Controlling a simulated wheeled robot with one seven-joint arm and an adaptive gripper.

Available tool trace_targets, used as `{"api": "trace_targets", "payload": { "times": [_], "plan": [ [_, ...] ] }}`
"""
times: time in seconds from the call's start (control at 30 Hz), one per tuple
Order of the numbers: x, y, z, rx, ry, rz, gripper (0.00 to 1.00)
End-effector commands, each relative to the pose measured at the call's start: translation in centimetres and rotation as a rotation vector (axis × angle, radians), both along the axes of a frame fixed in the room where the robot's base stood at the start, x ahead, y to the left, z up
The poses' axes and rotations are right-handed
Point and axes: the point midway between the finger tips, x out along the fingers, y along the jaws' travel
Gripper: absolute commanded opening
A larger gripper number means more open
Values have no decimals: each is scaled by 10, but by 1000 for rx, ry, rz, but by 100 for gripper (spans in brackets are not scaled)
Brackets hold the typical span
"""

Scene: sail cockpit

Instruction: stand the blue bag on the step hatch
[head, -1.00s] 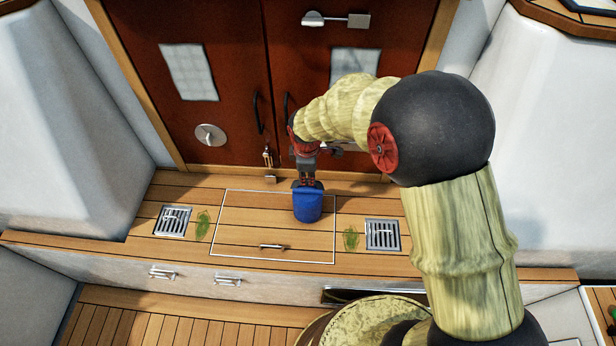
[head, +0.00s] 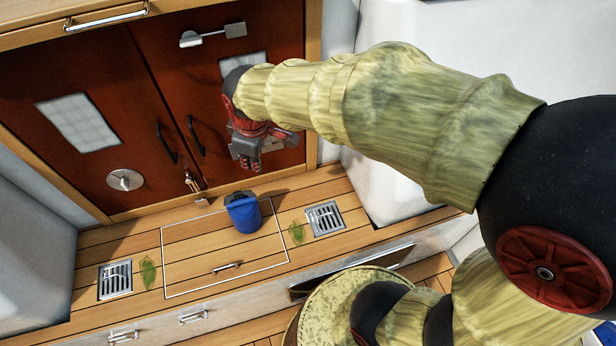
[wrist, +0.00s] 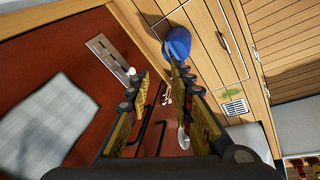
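The blue bag (head: 244,214) stands upright on the step hatch (head: 200,252), the white-outlined wooden panel with a small handle. It is near the hatch's back right part, inside the outline. My gripper (head: 247,163) is up above and behind the bag, in front of the red doors, apart from it. In the wrist view the fingers (wrist: 165,85) are spread with nothing between them, so it is open. The bag (wrist: 178,42) also shows there, beyond the fingertips, its lower edge partly hidden by one finger.
Red double doors (head: 165,110) with dark handles and hanging keys (head: 193,183) rise behind the step. Metal grates (head: 325,219) and green leaf shapes (head: 297,232) flank the hatch. White walls close both sides. The front of the hatch is clear.

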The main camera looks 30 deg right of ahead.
Motion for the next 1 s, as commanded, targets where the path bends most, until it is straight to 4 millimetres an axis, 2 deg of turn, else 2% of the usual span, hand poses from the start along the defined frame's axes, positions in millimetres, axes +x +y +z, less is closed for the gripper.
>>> {"api": "trace_targets", "payload": {
  "times": [0.03, 0.1, 0.2, 0.3, 0.4, 0.5, 0.6, 1.0],
  "plan": [
    [-21, -12, 23, 35, -32, -93, 23],
    [-50, -25, 46, 86, -64, -228, 23],
    [-93, -39, 69, 165, -107, -409, 23],
    [-129, -48, 81, 232, -140, -558, 23],
    [-155, -53, 85, 284, -163, -666, 23],
    [-169, -55, 86, 315, -175, -727, 23],
    [-175, -56, 86, 328, -178, -753, 23],
    [-175, -56, 86, 328, -178, -753, 23]
  ]
}}
